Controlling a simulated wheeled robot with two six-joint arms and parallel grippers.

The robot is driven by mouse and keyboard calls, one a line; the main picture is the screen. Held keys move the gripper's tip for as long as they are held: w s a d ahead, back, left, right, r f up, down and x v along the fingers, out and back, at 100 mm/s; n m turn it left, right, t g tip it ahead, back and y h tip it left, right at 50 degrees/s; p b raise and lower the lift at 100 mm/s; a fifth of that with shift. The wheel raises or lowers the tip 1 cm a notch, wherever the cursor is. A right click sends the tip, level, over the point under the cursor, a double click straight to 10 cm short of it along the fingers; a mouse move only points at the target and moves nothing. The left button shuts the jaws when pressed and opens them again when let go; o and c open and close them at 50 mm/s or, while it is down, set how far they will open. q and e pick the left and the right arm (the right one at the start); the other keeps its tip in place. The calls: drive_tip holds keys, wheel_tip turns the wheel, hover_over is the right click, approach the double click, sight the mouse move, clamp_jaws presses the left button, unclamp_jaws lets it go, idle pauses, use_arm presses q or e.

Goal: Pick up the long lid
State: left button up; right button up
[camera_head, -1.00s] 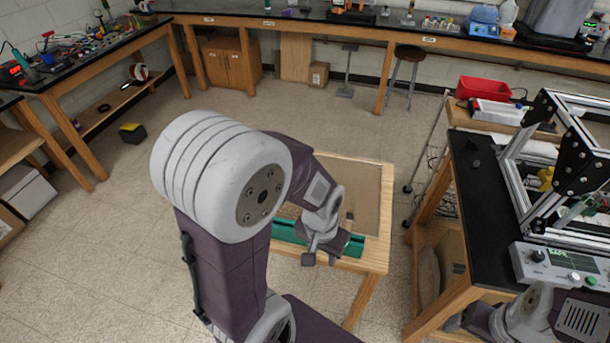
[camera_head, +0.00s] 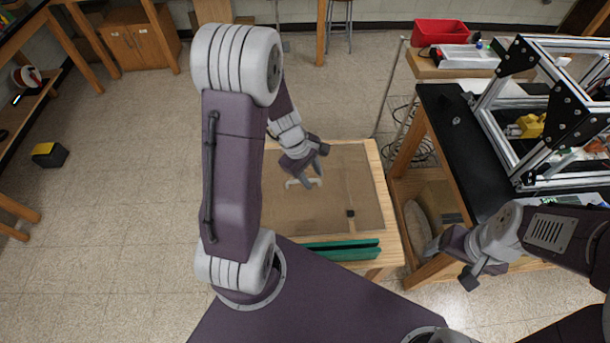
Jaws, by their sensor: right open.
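A long green piece (camera_head: 342,250) with a dark lengthwise band lies along the near edge of the small wooden table (camera_head: 392,222); I cannot tell whether it is the long lid. My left gripper (camera_head: 305,178) hangs over the brown board, beyond the green piece and apart from it. A pale shape shows at its tip; I cannot tell whether that is a finger or a separate part, nor whether the jaws are open. My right gripper (camera_head: 450,264) is open, to the right of the small table, near the black bench's wooden frame.
A thin stick with a dark end (camera_head: 351,212) lies on the brown board (camera_head: 372,190). The black bench (camera_head: 445,125) at the right carries the aluminium extrusion frame (camera_head: 490,100). A red bin (camera_head: 440,33) stands behind it. The floor at the left is clear around a black-and-yellow box (camera_head: 48,154).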

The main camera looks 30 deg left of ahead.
sight(297, 181)
use_arm(q)
drive_tip(key=a+f+n+p, duration=0.1)
drive_tip(key=a+n, duration=0.1)
drive_tip(key=n, duration=0.1)
drive_tip(key=w+a+f+n, duration=0.1)
drive_tip(key=a+f+n, duration=0.1)
drive_tip(key=a+n, duration=0.1)
drive_tip(key=w+a+f+n+t+h+p, duration=0.1)
drive_tip(key=a+n, duration=0.2)
drive_tip(key=shift+w+a+f+p, duration=0.2)
drive_tip(key=shift+f+p, duration=0.15)
drive_tip(key=shift+f, duration=0.15)
drive_tip(key=x, duration=0.3)
drive_tip(key=shift+s+d, duration=0.2)
drive_tip(key=shift+d, duration=0.05)
drive_tip(key=shift+w+f, duration=0.3)
drive_tip(key=shift+f, duration=0.1)
drive_tip(key=x, duration=0.5)
drive_tip(key=shift+w+d, duration=0.1)
drive_tip(key=shift+r, duration=0.1)
clamp_jaws()
